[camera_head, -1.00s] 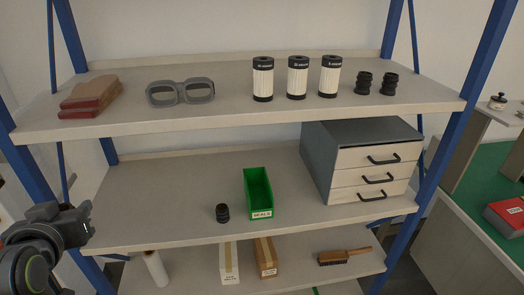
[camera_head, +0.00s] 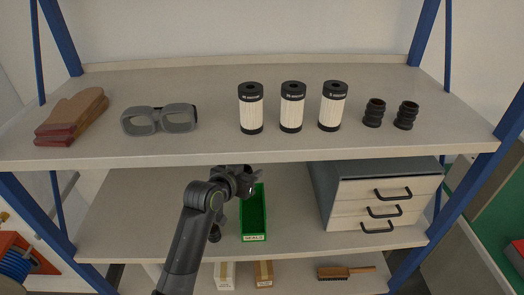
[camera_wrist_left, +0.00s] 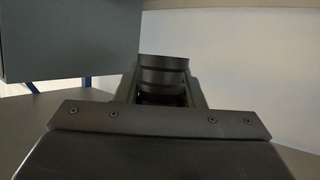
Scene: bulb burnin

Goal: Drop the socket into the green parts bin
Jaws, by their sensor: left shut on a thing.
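My left gripper (camera_head: 250,184) is shut on a black ribbed socket, which shows between the fingers in the left wrist view (camera_wrist_left: 163,75). In the head view the gripper hides most of the held socket. The green bin (camera_head: 254,236), with a white label on its front, stands on the middle shelf. The gripper is at the bin's back left part in the picture, seemingly above it; the exact height is hard to tell. Another black socket (camera_head: 215,234) stands on the shelf left of the bin, partly covered by my arm. My right gripper is not in view.
A grey drawer cabinet (camera_head: 385,205) stands right of the bin. The upper shelf (camera_head: 250,155) overhangs the bin and carries gloves, goggles, white cylinders and two black sockets (camera_head: 374,113). Boxes and a brush (camera_head: 346,272) lie on the lower shelf.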

